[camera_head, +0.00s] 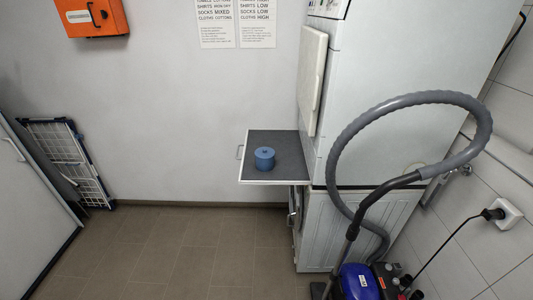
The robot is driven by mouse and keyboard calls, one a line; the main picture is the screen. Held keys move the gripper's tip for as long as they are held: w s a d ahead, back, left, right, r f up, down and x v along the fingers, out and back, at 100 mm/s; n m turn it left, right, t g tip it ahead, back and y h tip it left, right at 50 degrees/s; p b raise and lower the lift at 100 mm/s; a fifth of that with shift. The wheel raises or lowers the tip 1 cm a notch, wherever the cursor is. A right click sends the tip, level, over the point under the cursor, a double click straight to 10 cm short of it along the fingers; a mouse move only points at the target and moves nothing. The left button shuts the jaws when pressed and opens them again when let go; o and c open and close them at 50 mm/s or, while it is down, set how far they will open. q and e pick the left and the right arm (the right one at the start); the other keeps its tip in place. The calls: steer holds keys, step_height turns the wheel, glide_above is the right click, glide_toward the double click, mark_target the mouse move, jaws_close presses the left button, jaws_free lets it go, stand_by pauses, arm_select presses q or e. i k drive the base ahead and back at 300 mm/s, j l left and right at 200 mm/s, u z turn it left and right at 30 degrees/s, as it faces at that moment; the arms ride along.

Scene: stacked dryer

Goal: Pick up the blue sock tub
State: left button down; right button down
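The blue sock tub (264,159) is a small round blue tub with a lid and a small knob on top. It stands upright on a dark grey pull-out shelf (288,147) with a white edge, which juts out to the left from the stacked dryer (390,90). Neither of my grippers shows in the head view, and nothing touches the tub.
A vacuum cleaner (357,281) with a looping grey hose (345,140) stands in front of the dryer, right of the shelf. A folded drying rack (75,160) leans at the left wall. An orange box (92,17) hangs above. The tiled floor (170,250) left of the shelf is clear.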

mark_target(262, 165)
steer(key=i+j+z, duration=0.2)
steer(key=j+z, duration=0.2)
steer(key=j, duration=0.25)
steer(key=i+j+z, duration=0.1)
steer(key=j+z, duration=0.3)
steer(key=j, duration=0.3)
steer(key=j+z, duration=0.4)
steer(key=j, duration=0.3)
steer(key=j+z, duration=0.35)
steer(key=j, duration=0.35)
steer(key=k, duration=0.05)
